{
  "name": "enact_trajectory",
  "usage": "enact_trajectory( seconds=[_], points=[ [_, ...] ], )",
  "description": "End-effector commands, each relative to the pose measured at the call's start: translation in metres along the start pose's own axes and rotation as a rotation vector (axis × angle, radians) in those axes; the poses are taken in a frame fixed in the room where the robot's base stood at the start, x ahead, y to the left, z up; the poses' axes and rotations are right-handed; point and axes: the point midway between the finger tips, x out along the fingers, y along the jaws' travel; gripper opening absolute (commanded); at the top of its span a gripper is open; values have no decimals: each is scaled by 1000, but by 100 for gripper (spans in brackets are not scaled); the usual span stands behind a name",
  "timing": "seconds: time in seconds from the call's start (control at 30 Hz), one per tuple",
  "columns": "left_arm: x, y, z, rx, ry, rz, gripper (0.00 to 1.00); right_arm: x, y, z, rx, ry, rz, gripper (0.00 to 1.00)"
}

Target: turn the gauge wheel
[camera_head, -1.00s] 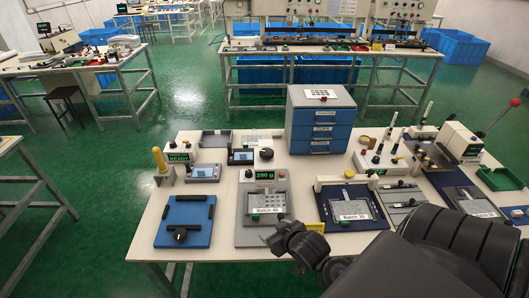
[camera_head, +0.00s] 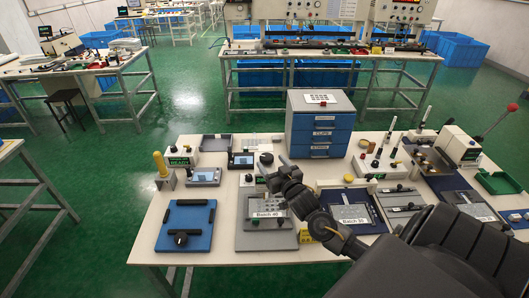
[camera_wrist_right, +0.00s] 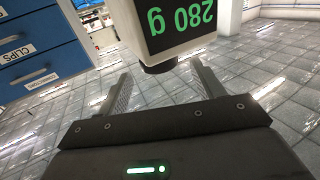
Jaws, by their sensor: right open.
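The gauge is a pale box whose display (camera_wrist_right: 180,20) reads 280 g, upside down in the right wrist view. A dark round wheel (camera_wrist_right: 158,66) sits at the box's edge. In the head view a dark knob (camera_head: 266,158), likely this wheel, shows just behind my gripper, which covers most of the display. My right gripper (camera_head: 273,170) is open above the gauge plate (camera_head: 266,241). In the right wrist view its two fingers (camera_wrist_right: 160,82) stand apart, one on each side of the wheel. I cannot tell whether they touch it. My left gripper is out of view.
A blue drawer cabinet (camera_head: 320,130) stands close behind, to the right. A blue plate (camera_head: 186,225) lies front left. A navy fixture (camera_head: 372,208) is to the right.

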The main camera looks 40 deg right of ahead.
Motion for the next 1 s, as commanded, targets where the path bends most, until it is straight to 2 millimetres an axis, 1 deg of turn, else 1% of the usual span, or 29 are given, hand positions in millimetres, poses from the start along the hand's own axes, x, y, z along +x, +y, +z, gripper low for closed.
enact_trajectory(
  seconds=[0.03,0.1,0.3,0.5,0.77,1.0],
  points=[
    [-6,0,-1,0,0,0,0,11,0,-4,0,2,1,67],
    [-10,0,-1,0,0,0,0,24,0,-4,-1,1,1,67],
    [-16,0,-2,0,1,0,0,52,0,-2,0,-1,0,67],
    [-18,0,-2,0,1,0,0,63,-1,0,-1,0,-1,67],
    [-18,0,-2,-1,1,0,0,64,-1,0,0,-1,-1,67],
    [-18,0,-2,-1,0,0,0,63,-1,0,0,-1,-1,36]
  ],
)
